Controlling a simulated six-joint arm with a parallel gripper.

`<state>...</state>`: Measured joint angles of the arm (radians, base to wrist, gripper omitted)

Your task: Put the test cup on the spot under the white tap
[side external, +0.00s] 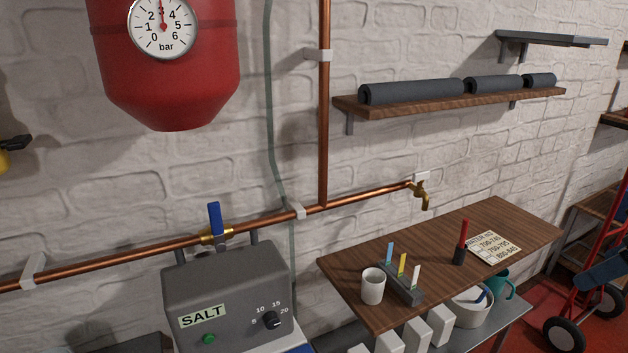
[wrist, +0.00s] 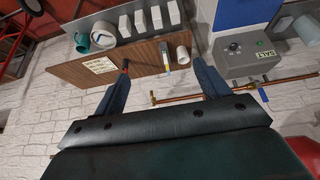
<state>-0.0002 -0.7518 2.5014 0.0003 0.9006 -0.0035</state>
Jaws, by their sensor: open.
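A pale cup (side external: 373,286), likely the test cup, stands upright on the near left end of the wooden shelf (side external: 350,265). The cup also shows in the wrist view (wrist: 183,52). A brass tap (side external: 421,195) hangs from the copper pipe above the shelf's back edge, with a white block (side external: 422,176) at the wall. The tap itself looks brass, not white. No marked spot can be made out under it. My gripper (wrist: 155,78) is open and empty in the wrist view, apart from the cup. My gripper is outside the side view.
A rack of coloured strips (side external: 403,285) stands right beside the cup. A red and black pen-like item (side external: 461,243) stands upright by a printed card (side external: 493,247). A grey SALT unit (side external: 227,295) is left of the shelf. The shelf between rack and pen is bare.

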